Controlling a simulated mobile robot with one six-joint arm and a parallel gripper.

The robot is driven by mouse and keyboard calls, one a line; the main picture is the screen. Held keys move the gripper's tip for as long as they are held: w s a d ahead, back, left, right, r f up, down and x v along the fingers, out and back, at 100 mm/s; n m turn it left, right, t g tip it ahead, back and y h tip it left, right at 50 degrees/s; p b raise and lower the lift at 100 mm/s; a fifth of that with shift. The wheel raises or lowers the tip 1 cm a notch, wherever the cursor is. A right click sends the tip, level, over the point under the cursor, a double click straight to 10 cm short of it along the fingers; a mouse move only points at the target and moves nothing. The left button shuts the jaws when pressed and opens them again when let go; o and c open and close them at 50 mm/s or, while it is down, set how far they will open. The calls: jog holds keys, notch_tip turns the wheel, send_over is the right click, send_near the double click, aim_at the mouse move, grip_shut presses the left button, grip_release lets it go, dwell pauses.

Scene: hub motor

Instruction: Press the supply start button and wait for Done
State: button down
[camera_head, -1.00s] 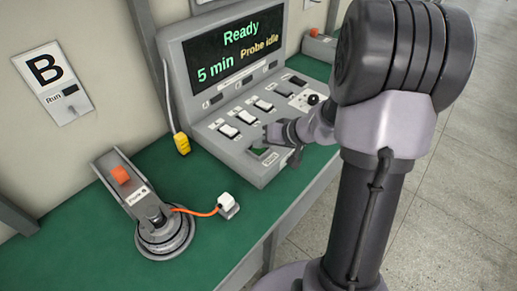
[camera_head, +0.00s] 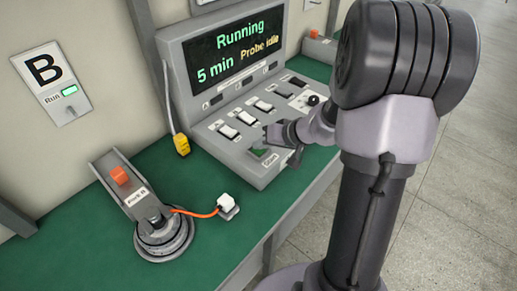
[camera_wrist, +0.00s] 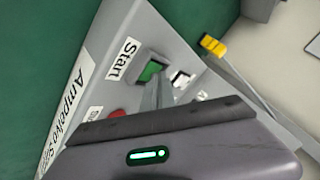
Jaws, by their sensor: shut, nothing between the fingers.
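The supply console (camera_head: 215,150) stands on the green bench, and its screen (camera_head: 238,60) reads "Running", "5 min" and "Probe idle". The green Start button (camera_wrist: 150,71) is at the console's front corner, beside its "Start" label (camera_wrist: 123,59). In the head view the button (camera_head: 259,153) is partly covered by my gripper (camera_head: 272,143). My gripper is shut and empty, with its fingertips (camera_wrist: 158,92) at or just over the button; I cannot tell whether they touch it. The run lamp (camera_head: 69,91) on the wall panel B (camera_head: 50,80) glows green.
A hub motor (camera_head: 163,235) on a stand with an orange cable and white plug (camera_head: 226,203) is at the left front. A yellow connector (camera_head: 181,144) hangs by the console's left side. A red button (camera_wrist: 115,114) is near Start. Bare green bench (camera_head: 75,240) lies at the left.

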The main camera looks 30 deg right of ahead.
aim_at(261, 151)
jog(key=shift+r, duration=0.7)
jog(key=shift+r+p, duration=1.45)
jog(key=shift+r, duration=1.05)
